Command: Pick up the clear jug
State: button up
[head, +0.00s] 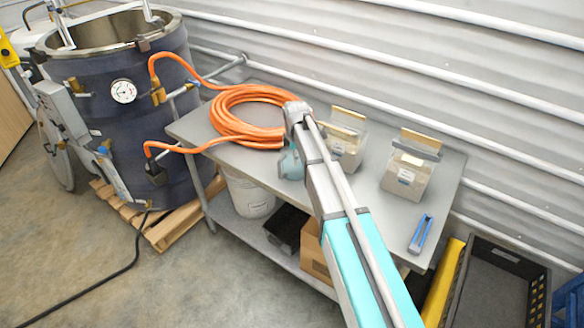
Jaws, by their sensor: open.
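I cannot make out a clear jug for certain. My arm reaches up from the bottom right over the grey metal table (376,213) and covers its middle. A small rounded teal shape (291,163) shows just left of the arm, mostly hidden behind it. I cannot tell whether it is a vessel or part of my own wrist. The jaws of my gripper do not show, so their place relative to any jug is hidden.
An orange hose coil (235,128) lies on the table and runs to a dark tank (150,125). Two clear bags (408,178) (345,150) with wooden-topped clips stand behind the arm. A blue tool (420,234) lies front right. A white bucket (250,195) sits below.

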jog(key=shift+f+b, duration=0.9)
jog(key=shift+f, duration=0.3)
grip_shut()
